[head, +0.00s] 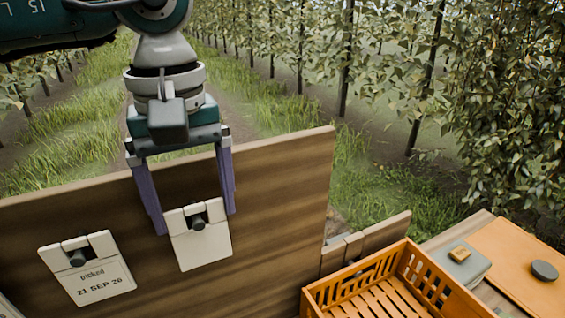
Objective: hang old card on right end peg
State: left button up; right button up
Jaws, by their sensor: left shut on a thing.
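A blank cream-white card (201,248) with a notched top is at the right part of the upright wooden board (290,200). A dark round peg end (198,223) shows in the card's top notch. My left gripper (194,223) comes down from above, its two purple fingers shut on the card's side edges near the top. I cannot tell whether the card's weight rests on the peg. No writing shows on this card. A second card (90,275), reading "picked 21 SEP 20", hangs on another peg (77,258) to the left. My right gripper is out of view.
An orange slatted crate (312,300) stands at the lower right. Grass and tree rows lie behind.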

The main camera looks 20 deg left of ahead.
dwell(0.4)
pick_arm(q)
jog(key=o, duration=1.5)
jog(key=shift+c, duration=0.2)
